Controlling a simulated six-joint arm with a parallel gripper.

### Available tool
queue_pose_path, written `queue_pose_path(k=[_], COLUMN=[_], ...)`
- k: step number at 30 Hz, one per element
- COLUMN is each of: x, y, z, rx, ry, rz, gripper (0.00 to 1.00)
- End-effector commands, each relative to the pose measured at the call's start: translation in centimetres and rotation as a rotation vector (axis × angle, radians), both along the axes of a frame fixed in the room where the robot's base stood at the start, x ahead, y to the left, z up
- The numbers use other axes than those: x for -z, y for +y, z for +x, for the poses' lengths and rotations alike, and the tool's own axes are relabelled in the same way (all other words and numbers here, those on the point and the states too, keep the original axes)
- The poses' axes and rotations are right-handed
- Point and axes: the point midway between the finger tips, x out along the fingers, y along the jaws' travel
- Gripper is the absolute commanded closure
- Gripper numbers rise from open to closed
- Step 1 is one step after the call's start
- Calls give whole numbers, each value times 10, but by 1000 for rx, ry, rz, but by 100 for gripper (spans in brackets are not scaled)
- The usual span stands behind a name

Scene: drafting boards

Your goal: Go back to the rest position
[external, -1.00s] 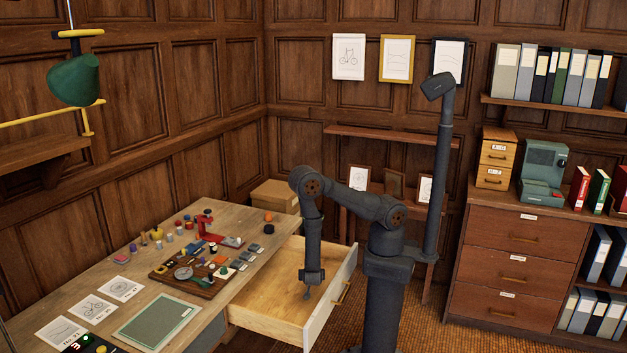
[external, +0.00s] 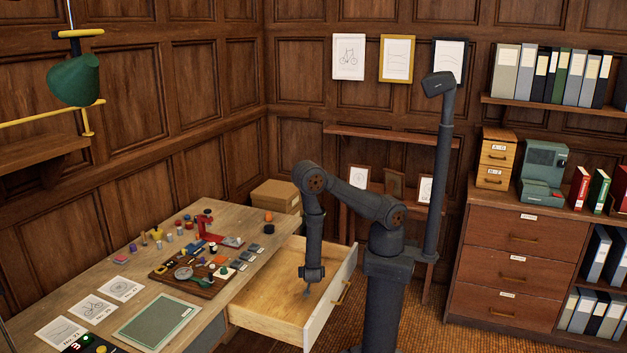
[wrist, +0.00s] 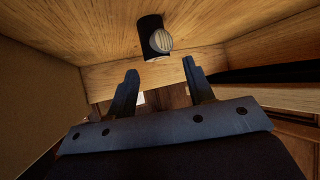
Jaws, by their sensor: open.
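My gripper (external: 307,291) hangs from my arm, pointing down over the pulled-out drawer (external: 262,318) at the desk's right end. In the wrist view my gripper (wrist: 161,78) shows two dark fingers spread apart with nothing between them. A black cylinder with a pale round end (wrist: 152,36) is beyond the fingertips, against the drawer's wooden floor, apart from the fingers. I cannot make out this cylinder in the external view.
The drawer's front panel (external: 331,301) stands close to my gripper on the right. The desk (external: 115,277) carries a tool tray (external: 160,273), a green mat (external: 157,323) and several small items. A wooden cabinet (external: 513,275) stands at the right.

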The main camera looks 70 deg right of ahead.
Motion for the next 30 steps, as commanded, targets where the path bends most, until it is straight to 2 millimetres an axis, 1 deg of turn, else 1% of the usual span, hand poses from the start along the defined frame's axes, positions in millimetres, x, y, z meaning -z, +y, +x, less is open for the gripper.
queue_pose_path(k=[3, 6, 21, 24, 30], x=[16, 3, -53, -39, -16], y=[0, 18, 93, 71, 41], z=[0, -7, -43, -35, -20], rx=[1, -4, -3, 5, 5], ry=[1, -4, -3, 3, 2], rz=[-2, 4, 5, -6, -4], gripper=[52, 52, 52, 52, 52])
